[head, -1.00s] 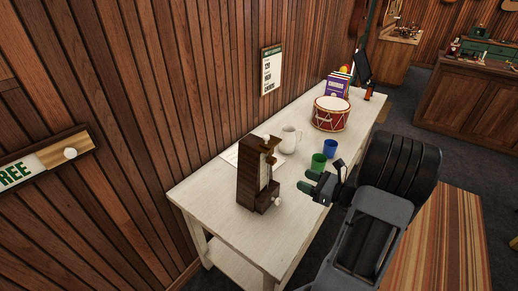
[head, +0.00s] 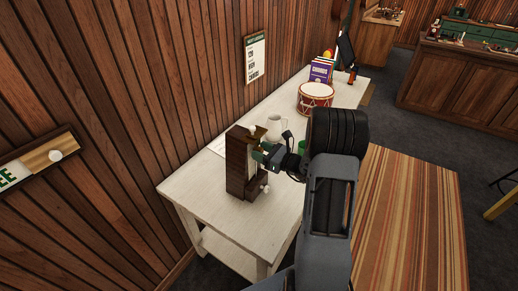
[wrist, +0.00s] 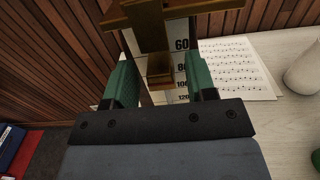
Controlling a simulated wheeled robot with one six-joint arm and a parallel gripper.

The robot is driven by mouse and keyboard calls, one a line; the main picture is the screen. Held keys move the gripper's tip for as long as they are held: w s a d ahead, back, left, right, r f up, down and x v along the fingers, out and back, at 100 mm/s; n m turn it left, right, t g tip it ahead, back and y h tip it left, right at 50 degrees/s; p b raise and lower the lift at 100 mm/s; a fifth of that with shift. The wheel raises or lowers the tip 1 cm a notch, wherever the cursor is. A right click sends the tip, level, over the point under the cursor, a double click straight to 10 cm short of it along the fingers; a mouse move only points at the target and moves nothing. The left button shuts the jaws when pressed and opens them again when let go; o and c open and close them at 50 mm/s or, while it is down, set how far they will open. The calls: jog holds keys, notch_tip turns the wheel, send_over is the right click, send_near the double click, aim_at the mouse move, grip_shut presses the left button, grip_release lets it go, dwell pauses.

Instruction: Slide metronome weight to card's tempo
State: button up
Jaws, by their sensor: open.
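The dark wooden metronome (head: 238,170) stands upright near the table's front corner. My gripper (head: 262,153) is at its front face, jaws open. In the wrist view, my gripper (wrist: 160,80) has one green finger on each side of a small brass-brown block (wrist: 160,70), seemingly the weight, with gaps visible. The block is in front of the number scale (wrist: 181,60), beside about 80, with 60 above and 120 below. A larger brown piece (wrist: 150,30) projects above it. The tempo card (head: 256,58) hangs on the wall; its small print is hard to read.
Sheet music (wrist: 235,68) lies beside the metronome. The table's front left corner is clear.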

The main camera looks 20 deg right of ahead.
jog(key=shift+w+a, duration=0.3)
jog(key=shift+w, duration=0.1)
jog(key=shift+c, duration=0.2)
grip_shut()
